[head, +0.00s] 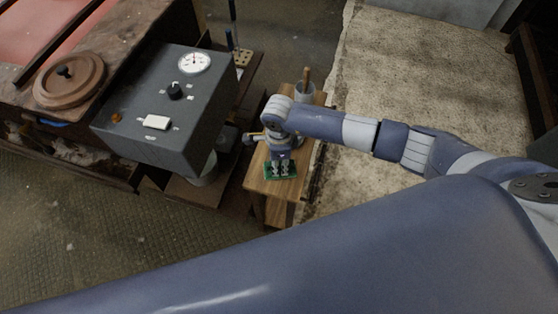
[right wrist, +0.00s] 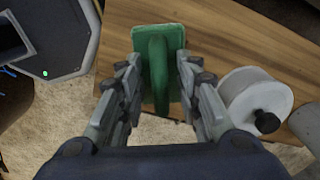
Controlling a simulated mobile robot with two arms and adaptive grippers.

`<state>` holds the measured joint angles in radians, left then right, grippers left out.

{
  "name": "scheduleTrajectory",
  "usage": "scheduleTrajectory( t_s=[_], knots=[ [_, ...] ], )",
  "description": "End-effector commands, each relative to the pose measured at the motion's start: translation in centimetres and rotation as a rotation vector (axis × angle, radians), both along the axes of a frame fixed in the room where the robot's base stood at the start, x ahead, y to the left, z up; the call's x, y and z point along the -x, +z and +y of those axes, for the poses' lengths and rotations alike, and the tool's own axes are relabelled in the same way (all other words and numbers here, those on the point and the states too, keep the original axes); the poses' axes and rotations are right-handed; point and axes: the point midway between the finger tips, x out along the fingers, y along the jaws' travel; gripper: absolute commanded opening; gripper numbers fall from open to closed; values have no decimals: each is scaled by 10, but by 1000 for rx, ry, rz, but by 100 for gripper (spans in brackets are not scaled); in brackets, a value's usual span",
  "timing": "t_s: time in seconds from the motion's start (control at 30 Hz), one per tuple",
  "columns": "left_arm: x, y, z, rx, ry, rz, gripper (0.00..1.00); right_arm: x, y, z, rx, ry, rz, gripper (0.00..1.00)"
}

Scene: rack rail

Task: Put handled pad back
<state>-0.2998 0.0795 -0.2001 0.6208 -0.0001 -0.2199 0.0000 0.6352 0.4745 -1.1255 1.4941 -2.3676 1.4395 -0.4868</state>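The green handled pad (head: 268,176) lies on a small wooden table (head: 258,183) in the head view, partly hidden under my right gripper (head: 281,167). In the right wrist view the pad (right wrist: 173,34) lies flat on the wood with its raised green handle toward me. My right gripper (right wrist: 158,72) is open there, one finger on each side of the handle, with gaps visible between fingers and handle. My left gripper is not in view.
A grey box with a dial (head: 165,100) stands left of the wooden table. A grey cup (head: 305,92) holding a wooden stick is at its far end. A white round container with a black knob (right wrist: 250,90) sits close to the right finger in the right wrist view.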

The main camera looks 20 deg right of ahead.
Motion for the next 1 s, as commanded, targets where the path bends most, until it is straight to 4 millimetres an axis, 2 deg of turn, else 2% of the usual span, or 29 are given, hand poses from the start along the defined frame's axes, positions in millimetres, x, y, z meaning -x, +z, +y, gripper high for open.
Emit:
scheduleTrajectory(
  t_s=[0.03,0.17,0.4,0.6,0.77,1.0],
  knots=[
    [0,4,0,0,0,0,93,0,4,0,0,0,0,32],
    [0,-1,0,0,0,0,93,-2,21,0,-1,1,-4,32],
    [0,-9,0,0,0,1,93,-2,74,0,-1,2,-6,32],
    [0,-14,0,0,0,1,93,-1,108,0,0,0,-4,32],
    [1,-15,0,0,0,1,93,0,120,0,0,0,-2,32],
    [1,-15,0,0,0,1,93,0,122,0,0,0,0,32]
  ],
)
